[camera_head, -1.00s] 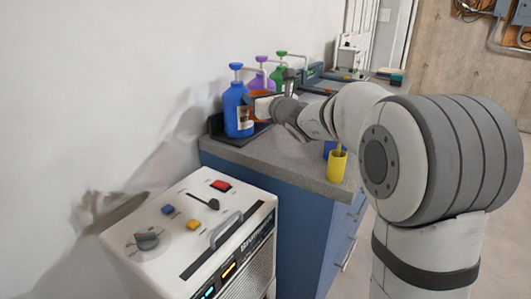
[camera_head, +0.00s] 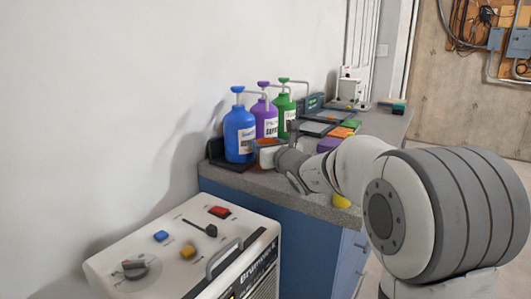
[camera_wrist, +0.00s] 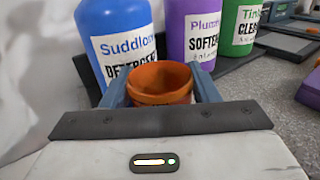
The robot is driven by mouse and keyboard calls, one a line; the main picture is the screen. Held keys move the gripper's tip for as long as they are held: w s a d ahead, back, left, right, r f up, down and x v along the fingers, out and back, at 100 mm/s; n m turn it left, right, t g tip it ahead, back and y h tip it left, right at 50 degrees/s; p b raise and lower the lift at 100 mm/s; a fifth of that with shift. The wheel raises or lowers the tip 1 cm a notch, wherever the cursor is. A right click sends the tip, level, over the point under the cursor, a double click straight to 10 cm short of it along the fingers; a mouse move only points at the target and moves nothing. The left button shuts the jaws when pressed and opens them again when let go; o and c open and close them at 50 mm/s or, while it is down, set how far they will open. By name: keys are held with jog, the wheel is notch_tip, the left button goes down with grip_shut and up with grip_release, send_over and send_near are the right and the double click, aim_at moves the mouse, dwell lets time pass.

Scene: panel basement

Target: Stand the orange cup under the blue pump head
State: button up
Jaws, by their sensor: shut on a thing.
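The orange cup (camera_wrist: 160,82) is upright between the fingers of my gripper (camera_wrist: 160,92), which is shut on it. In the head view the cup (camera_head: 266,142) is low beside the right side of the blue bottle (camera_head: 239,137), partly hidden by my gripper (camera_head: 272,156). The blue pump head (camera_head: 238,89) tops this bottle, and its spout reaches right, roughly above the cup. The wrist view cuts off the pump head. I cannot tell whether the cup's base touches the surface below.
A purple bottle (camera_head: 266,120) and a green bottle (camera_head: 284,107) stand right behind the blue one. A dark tray (camera_head: 215,153) lies under the bottles on the grey counter (camera_head: 240,178). A white control box (camera_head: 160,265) stands in front. Coloured blocks (camera_head: 341,132) lie further right.

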jog(key=shift+f, duration=0.35)
jog(key=shift+f, duration=0.15)
jog(key=o, duration=1.1)
jog(key=shift+s+r, duration=0.15)
jog(key=shift+r, duration=0.1)
jog(key=p+v, duration=0.1)
jog(key=v, duration=1.1)
jog(key=shift+f, duration=0.1)
